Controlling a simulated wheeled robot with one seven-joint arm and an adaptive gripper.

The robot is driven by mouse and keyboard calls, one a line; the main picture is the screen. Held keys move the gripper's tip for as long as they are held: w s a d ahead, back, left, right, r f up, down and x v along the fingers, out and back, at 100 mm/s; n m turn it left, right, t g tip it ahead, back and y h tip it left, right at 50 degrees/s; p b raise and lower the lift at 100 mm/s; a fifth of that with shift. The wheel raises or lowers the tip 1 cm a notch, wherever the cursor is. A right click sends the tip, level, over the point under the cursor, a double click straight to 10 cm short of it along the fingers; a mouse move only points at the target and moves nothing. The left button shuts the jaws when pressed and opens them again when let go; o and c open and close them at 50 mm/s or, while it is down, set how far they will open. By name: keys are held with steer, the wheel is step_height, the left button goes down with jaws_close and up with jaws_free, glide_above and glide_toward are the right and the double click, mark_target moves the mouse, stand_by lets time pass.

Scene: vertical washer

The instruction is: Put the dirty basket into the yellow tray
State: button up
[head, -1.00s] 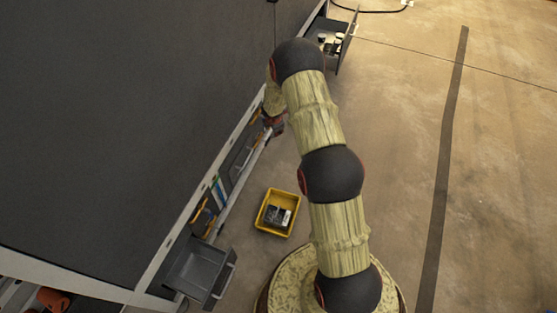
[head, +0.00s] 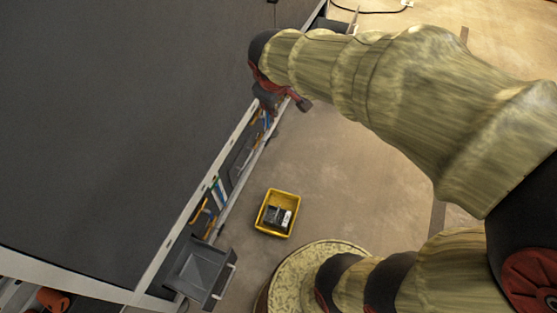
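The yellow tray (head: 272,234) sits on the floor beside the washer's long edge, left of my base. A dark object with a pale grey part (head: 276,216) lies inside it; I cannot tell whether this is a basket. I cannot pick out the dirty basket for sure in this view. My gripper (head: 286,100) is small and partly hidden at the end of my arm, close to the washer's edge and well above the tray in the picture. Its fingers are too unclear to tell whether they are open or hold anything.
The large dark washer (head: 110,130) fills the left side. A grey open bin or drawer (head: 198,272) juts out at its lower corner. Blue and yellow items (head: 218,190) line its side ledge. Bare floor (head: 330,170) lies right of the tray.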

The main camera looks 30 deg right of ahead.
steer(key=s+a+r+m+y, duration=0.1)
steer(key=s+a+m, duration=0.1)
steer(key=s+a, duration=0.3)
steer(key=s+a+r+m+y, duration=0.1)
steer(key=s+a, duration=0.3)
steer(key=s, duration=0.9)
steer(key=shift+a+m+y, duration=0.35)
steer(key=shift+m+y, duration=0.15)
steer(key=shift+m, duration=0.1)
steer(key=shift+r, duration=0.1)
